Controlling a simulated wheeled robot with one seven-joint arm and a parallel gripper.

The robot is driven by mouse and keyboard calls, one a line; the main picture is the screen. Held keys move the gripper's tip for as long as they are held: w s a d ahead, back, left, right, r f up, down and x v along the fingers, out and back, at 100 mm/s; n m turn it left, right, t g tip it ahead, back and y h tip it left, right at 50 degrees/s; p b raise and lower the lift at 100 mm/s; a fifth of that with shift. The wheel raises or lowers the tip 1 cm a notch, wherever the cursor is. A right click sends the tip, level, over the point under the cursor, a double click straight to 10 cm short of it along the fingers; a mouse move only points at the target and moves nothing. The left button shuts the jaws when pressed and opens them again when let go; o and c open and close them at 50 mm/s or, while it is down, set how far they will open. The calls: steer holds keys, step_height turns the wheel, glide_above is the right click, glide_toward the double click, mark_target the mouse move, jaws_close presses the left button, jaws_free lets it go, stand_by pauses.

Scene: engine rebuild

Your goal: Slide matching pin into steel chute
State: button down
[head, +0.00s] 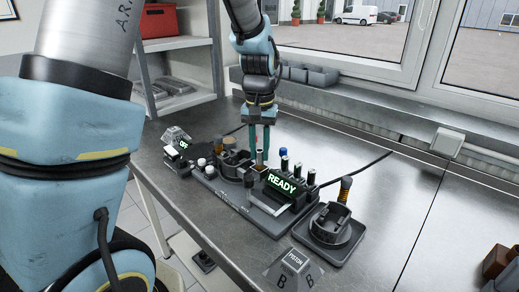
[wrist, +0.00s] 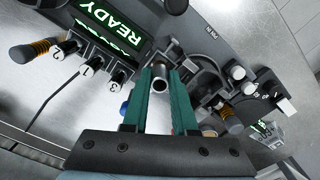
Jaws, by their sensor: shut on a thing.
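My gripper (head: 259,140) points down over the middle of the dark fixture plate (head: 226,204) on the bench. Its two teal fingers (wrist: 160,85) are shut on a metallic hollow pin (wrist: 160,79), whose round open end faces the wrist camera's view. The pin is upright or nearly so; I cannot tell whether its lower end touches anything. A pale metal piece (head: 292,212) under the green READY display (head: 282,184) may be the steel chute, but I cannot be sure. Numbered posts (wrist: 88,67) stand beside the display.
A piston (head: 329,224) sits in a holder at the right, with a tan-coloured spring-like post (head: 346,187) behind it. A blue-capped item (head: 284,154) is close right of my fingers.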

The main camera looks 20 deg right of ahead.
steer(key=shift+f+b, duration=0.35)
steer(key=shift+f, duration=0.3)
stand_by(0.6)
steer(key=c, duration=0.6)
jaws_free()
steer(key=shift+o, duration=0.2)
steer(key=o, duration=0.3)
steer(key=shift+o, duration=0.2)
steer(key=shift+r+p, duration=3.3)
steer(key=shift+r, duration=0.8)
